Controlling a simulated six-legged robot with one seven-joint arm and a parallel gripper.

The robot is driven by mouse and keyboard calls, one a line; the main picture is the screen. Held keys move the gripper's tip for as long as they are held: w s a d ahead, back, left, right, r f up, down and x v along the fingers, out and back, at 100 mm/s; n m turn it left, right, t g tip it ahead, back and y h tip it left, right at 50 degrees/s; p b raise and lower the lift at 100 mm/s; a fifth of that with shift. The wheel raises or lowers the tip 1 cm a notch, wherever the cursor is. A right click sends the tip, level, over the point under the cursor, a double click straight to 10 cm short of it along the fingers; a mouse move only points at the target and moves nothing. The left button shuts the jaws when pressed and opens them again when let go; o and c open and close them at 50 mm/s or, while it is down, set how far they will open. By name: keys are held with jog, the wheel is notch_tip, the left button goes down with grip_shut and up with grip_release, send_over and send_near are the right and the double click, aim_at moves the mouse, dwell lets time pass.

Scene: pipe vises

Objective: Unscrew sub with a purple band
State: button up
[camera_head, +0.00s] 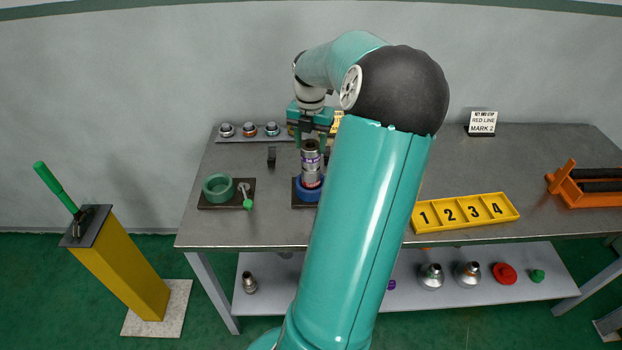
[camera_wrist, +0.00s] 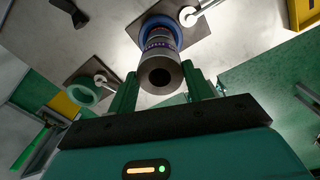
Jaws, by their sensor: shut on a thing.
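A grey metal sub (camera_head: 311,160) with a purple band stands upright in a blue ring vise (camera_head: 303,193) on the workbench. In the wrist view the sub (camera_wrist: 160,68) shows its dark open bore toward the camera, with the purple band lower down, just above the blue ring (camera_wrist: 146,29). My gripper (camera_head: 311,143) is at the sub's upper end from above. In the wrist view its green fingers (camera_wrist: 160,80) lie on either side of the sub's top, shut on it. My arm hides part of the vise and its right side in the head view.
A green ring vise (camera_head: 217,188) with a small green-tipped handle stands left. A yellow numbered tray (camera_head: 466,212) and an orange rack (camera_head: 585,187) are right. Several small fittings sit on a strip (camera_head: 250,133) behind. A yellow pedestal with a green lever (camera_head: 55,187) stands left of the bench.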

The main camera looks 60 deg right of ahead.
jog(key=shift+r, duration=0.25)
jog(key=shift+r, duration=1.9)
jog(key=shift+s, duration=0.1)
